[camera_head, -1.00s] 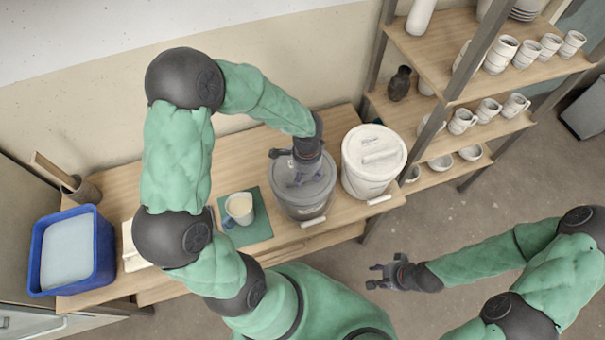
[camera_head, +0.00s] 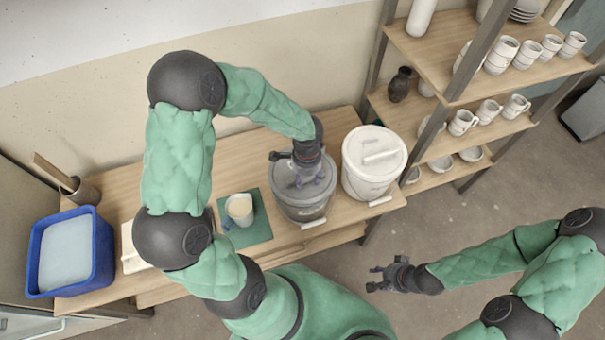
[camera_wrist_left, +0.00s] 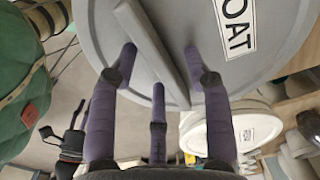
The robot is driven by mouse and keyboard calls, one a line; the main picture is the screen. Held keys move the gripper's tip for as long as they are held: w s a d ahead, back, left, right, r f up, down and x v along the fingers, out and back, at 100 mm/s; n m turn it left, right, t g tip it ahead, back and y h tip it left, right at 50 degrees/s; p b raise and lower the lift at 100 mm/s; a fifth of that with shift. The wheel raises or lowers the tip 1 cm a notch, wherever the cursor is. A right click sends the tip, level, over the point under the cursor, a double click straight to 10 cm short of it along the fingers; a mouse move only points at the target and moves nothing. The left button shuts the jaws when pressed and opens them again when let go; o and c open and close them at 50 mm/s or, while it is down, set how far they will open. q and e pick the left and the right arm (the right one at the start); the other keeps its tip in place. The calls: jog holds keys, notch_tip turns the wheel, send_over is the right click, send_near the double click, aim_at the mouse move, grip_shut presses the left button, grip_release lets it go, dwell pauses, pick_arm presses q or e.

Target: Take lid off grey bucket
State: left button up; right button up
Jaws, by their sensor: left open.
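The grey bucket (camera_head: 302,208) stands on the wooden bench with its grey lid (camera_head: 286,180) on top. My left gripper (camera_head: 304,184) is above that lid, pointing down. In the left wrist view the lid (camera_wrist_left: 100,22) fills the top, with a bar handle (camera_wrist_left: 150,42) across it and a label with the letters "OAT". The open fingers (camera_wrist_left: 158,85) of my left gripper are spread on both sides of the handle; I cannot tell if they touch it. My right gripper (camera_head: 374,278) is held over the floor at the lower right, its fingers apart and empty.
A white lidded bucket (camera_head: 370,180) stands close on the right of the grey one. A mug (camera_head: 239,208) sits on a green mat (camera_head: 258,232) to the left. A blue tub (camera_head: 103,262) is at the bench's left end. Shelves (camera_head: 430,60) with pottery stand at the right.

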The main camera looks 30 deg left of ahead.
pick_arm(q)
grip_shut()
jog(key=shift+r, duration=0.1)
